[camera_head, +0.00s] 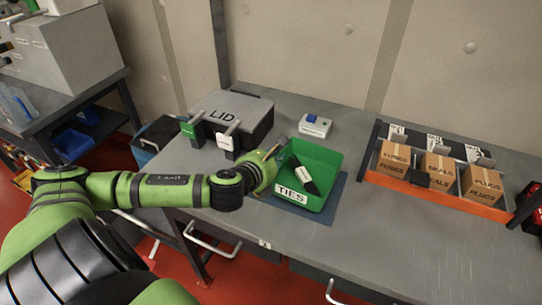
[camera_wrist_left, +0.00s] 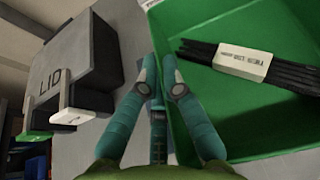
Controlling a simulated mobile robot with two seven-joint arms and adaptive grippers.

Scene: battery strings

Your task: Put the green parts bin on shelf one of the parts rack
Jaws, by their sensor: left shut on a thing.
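The green parts bin (camera_head: 322,157), labelled TIES, sits on a dark blue mat (camera_head: 335,208) on the grey bench. A black bundle with a white band (camera_head: 305,175) lies inside it. My left gripper (camera_head: 275,160) is at the bin's left wall, shut on it. In the left wrist view the fingers (camera_wrist_left: 163,75) meet at the edge of the bin (camera_wrist_left: 225,115), beside the bundle (camera_wrist_left: 242,62). My right gripper is not in view. No rack marked as shelf one can be made out.
A grey box marked LID (camera_head: 245,112) with green and white handles stands left of the bin. A small white device with a blue top (camera_head: 315,125) is behind it. An orange-fronted holder (camera_head: 435,191) with cartons marked FUSES, SEALS and PLUGS stands right. Bench between is clear.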

